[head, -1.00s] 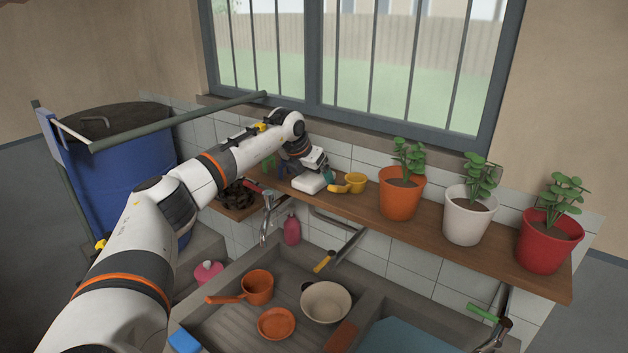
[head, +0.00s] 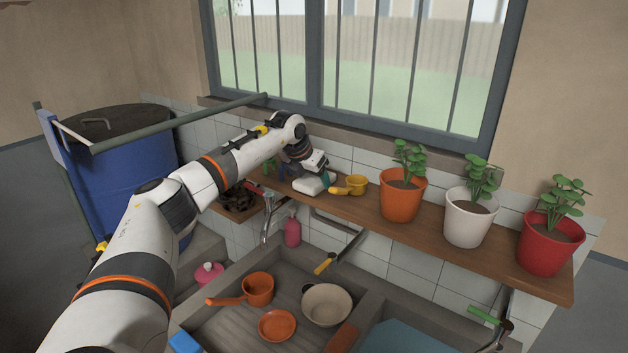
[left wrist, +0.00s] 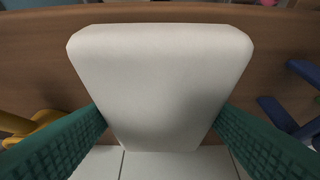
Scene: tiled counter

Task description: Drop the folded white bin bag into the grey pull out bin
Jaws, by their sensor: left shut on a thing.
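The folded white bin bag (head: 308,187) is a flat white block at the wooden shelf under the window. It fills the middle of the left wrist view (left wrist: 160,80). My left gripper (head: 322,181) reaches over the shelf, and its green ridged fingers (left wrist: 160,132) are shut on the bag's two sides. I cannot tell whether the bag still touches the shelf. I make out no grey pull-out bin in these views. My right gripper is not in view.
A tap (head: 270,215) and sink with dishes lie below. A blue barrel (head: 120,165) stands left.

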